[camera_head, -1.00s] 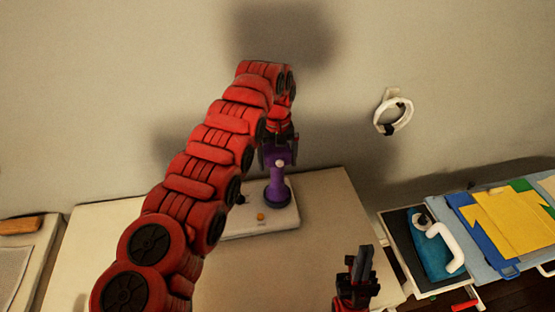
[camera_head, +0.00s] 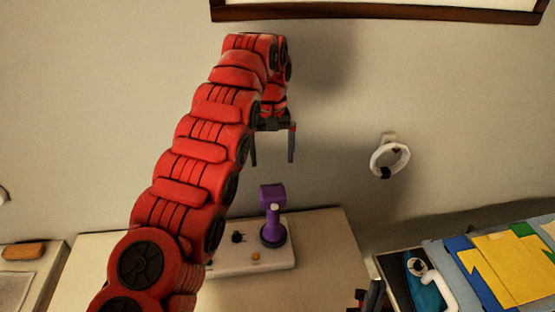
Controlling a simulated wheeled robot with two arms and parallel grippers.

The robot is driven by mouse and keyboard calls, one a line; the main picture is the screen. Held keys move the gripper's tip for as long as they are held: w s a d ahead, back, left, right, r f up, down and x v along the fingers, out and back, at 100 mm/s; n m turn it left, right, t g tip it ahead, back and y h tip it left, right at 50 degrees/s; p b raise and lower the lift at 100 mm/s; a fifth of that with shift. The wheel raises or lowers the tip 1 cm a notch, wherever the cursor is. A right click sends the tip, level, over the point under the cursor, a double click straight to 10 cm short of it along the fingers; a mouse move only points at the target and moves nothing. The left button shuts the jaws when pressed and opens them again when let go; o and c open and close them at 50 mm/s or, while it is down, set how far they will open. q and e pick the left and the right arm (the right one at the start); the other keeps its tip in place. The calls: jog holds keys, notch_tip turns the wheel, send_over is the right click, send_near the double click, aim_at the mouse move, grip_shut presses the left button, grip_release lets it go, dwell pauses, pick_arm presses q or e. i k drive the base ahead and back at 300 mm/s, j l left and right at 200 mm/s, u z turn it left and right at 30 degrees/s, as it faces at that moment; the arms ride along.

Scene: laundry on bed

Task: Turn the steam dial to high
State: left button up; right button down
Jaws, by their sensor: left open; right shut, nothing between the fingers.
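A white base unit (camera_head: 275,261) sits on the table below my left arm. It carries a small black knob (camera_head: 238,237), which may be the steam dial, and an orange button (camera_head: 255,256). Any markings on the dial are too small to read. A purple upright handle (camera_head: 272,196) with a dark round foot stands on the right part of the base. My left gripper (camera_head: 273,162) is open and empty, pointing down above the purple handle and apart from it. My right gripper (camera_head: 371,292) is shut and empty at the bottom edge, partly cut off, right of the base.
The pale table (camera_head: 325,230) is clear right of the base. A white ring (camera_head: 402,160) hangs on the wall. A side surface at right holds folded yellow cloth (camera_head: 512,268) and a white-handled item (camera_head: 440,290). A brown block (camera_head: 24,251) lies far left.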

aim_at(237, 238)
jog(key=k, duration=1)
